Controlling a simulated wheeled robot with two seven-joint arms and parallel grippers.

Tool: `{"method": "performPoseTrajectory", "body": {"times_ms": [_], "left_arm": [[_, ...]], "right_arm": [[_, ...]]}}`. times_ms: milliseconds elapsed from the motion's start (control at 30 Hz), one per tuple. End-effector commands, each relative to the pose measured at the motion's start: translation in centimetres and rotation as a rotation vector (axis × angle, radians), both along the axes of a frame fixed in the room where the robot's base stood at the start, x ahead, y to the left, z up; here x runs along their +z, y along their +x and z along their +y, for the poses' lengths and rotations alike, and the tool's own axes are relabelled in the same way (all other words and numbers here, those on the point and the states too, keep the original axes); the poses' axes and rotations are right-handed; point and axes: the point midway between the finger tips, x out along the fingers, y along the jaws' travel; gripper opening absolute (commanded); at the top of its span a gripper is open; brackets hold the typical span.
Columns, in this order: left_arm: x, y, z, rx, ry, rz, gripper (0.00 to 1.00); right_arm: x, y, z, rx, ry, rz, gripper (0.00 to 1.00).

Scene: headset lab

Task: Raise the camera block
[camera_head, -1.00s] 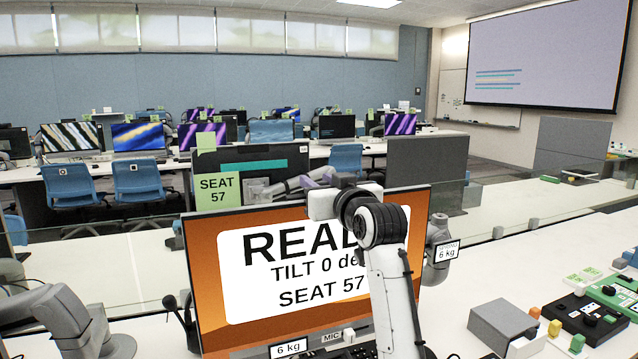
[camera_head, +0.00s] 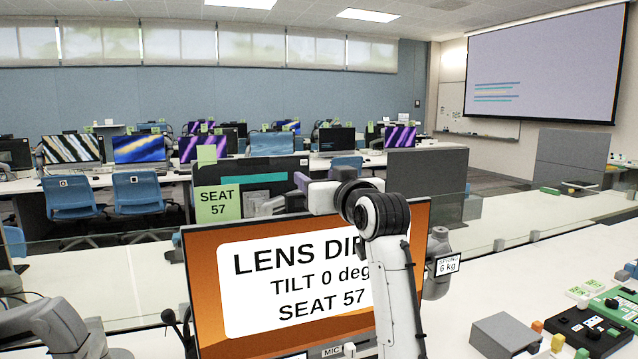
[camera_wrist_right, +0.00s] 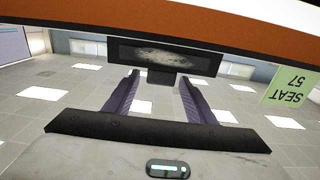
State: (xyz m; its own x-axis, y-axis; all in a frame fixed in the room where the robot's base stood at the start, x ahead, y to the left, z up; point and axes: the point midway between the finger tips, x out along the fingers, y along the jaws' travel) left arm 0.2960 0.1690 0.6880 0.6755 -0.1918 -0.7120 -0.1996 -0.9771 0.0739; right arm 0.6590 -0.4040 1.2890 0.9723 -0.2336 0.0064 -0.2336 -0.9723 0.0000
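An orange monitor (camera_head: 215,270) reads "LENS DIR…", "TILT 0 deg" and "SEAT 57"; my right arm covers part of it. My right gripper (camera_head: 303,181) is at the monitor's top edge, its purple fingers only partly showing. The right wrist view appears inverted. There a dark, wide block (camera_wrist_right: 165,58), likely the camera block, lies along the monitor's bezel, with a pale smear on its face. A small black tab (camera_wrist_right: 161,78) juts from it. The purple fingers of my right gripper (camera_wrist_right: 158,84) are apart on either side of the tab; contact is unclear. My left gripper is out of view.
A green "SEAT 57" card (camera_head: 217,203) stands behind the monitor. A "6 kg" label (camera_head: 447,265) is right of it. A grey box (camera_head: 503,335) and control panels (camera_head: 590,325) occupy the right desk. A glass partition runs behind the desk.

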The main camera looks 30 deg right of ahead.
Motion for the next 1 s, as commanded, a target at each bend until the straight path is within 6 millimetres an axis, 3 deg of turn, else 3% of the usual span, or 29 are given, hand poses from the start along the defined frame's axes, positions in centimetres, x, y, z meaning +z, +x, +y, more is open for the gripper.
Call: {"method": "performPoseTrajectory", "body": {"times_ms": [367,800,1000], "left_arm": [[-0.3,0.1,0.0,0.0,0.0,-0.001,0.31],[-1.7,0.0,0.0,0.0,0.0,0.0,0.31],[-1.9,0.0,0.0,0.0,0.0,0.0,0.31]], "right_arm": [[-0.3,-0.8,0.2,0.0,0.001,0.003,0.5],[-0.2,-8.4,2.0,0.0,0.0,0.0,0.5],[-0.2,-9.9,2.4,0.0,0.001,0.003,0.5]]}}
